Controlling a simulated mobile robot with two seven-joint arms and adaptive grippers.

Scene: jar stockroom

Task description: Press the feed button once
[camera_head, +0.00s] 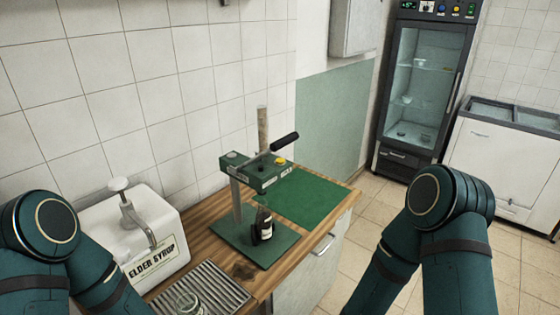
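A green bench press with a bottle under it stands on the wooden counter. Its green head (256,172) carries a yellow button (280,161) at the right and a pale round part (232,155) at the left. Small white labels sit on the head's front, too small to read, so I cannot tell which part is the feed button. A dark bottle (262,223) stands upright on the green base plate (281,240). Both of my arms show at the lower left and right, apart from the press. Neither gripper is in view.
A black lever handle (285,142) sticks out above the head. A white elder syrup dispenser (163,240) with a pump stands left of the press. A slotted drip tray (222,285) holds a glass jar (188,301) in front. A green mat (315,197) lies bare behind.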

